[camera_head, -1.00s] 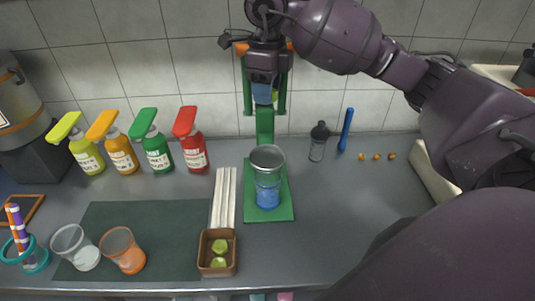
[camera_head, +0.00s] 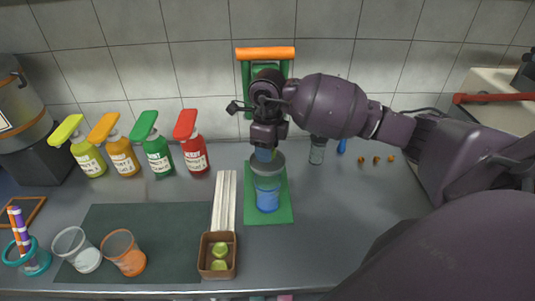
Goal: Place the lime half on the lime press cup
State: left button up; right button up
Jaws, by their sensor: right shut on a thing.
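The green press (camera_head: 280,70) with an orange handle stands against the wall, and its green base (camera_head: 285,205) lies on the counter. A grey press cup (camera_head: 268,168) sits there above a clear cup with a blue bottom (camera_head: 267,200). My right gripper (camera_head: 264,155) points down at the rim of the grey cup and hides part of it. It is shut on a small green thing, probably the lime half, mostly hidden by the fingers. Two more lime halves (camera_head: 219,250) lie in a brown box. My left gripper is not in view.
White sticks (camera_head: 225,198) lie left of the press. Several pump bottles (camera_head: 157,152) stand at the back left. Two cups (camera_head: 122,250) stand on a dark mat (camera_head: 150,218). A dark-capped shaker (camera_head: 317,150) stands behind my right arm.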

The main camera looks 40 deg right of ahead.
notch_tip(320, 180, down, 2)
jog(key=shift+f, duration=0.25)
jog(key=shift+f, duration=0.2)
jog(key=o, duration=0.6)
jog(key=shift+r, duration=0.15)
